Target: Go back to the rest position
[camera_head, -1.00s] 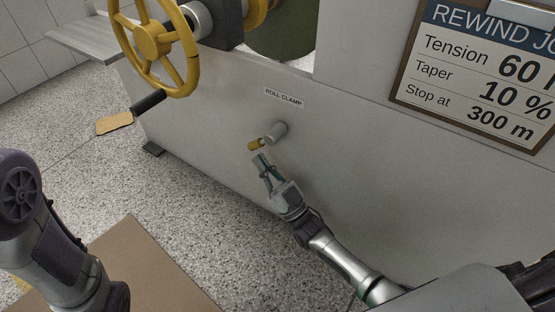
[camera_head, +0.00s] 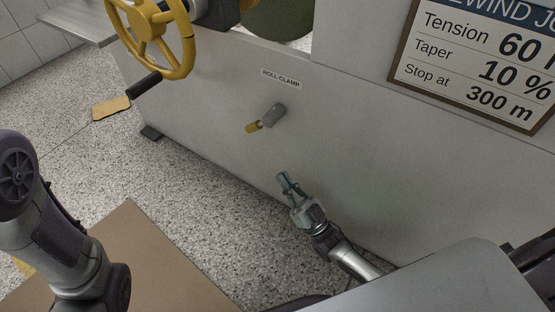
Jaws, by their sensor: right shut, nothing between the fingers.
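My right gripper (camera_head: 284,178) is shut and empty. It is below and a little right of the roll clamp lever (camera_head: 267,120), clear of it, in front of the pale machine panel (camera_head: 350,150). The lever has a grey hub and a yellow tip that points down to the left. My left arm (camera_head: 60,240) shows at the left edge, but its gripper is out of view.
A yellow handwheel (camera_head: 147,27) with a black handle is at the upper left. A job sign (camera_head: 480,65) hangs at the upper right. A brown mat (camera_head: 140,265) lies on the speckled floor (camera_head: 190,190). A grey surface (camera_head: 440,285) fills the lower right.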

